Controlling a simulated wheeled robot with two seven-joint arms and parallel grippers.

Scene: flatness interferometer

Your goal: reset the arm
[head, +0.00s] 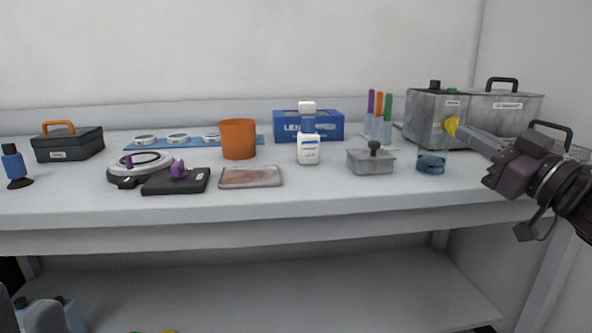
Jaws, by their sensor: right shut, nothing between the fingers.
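My right arm comes in from the right edge, and its dark wrist hangs over the right end of the bench. My right gripper (468,134) points left, with its grey fingers shut and nothing held between them. Its fingertips are in front of a grey metal box (424,116) with a yellow knob (452,126). I cannot tell from this view whether they touch it. My left gripper is not in view.
On the white bench (330,205) stand an orange cup (238,139), a white bottle (308,150), a blue box (334,123), a lidded grey block (371,161) and a blue glass dish (431,163). A grey bin (515,112) is behind my right gripper. The front strip is clear.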

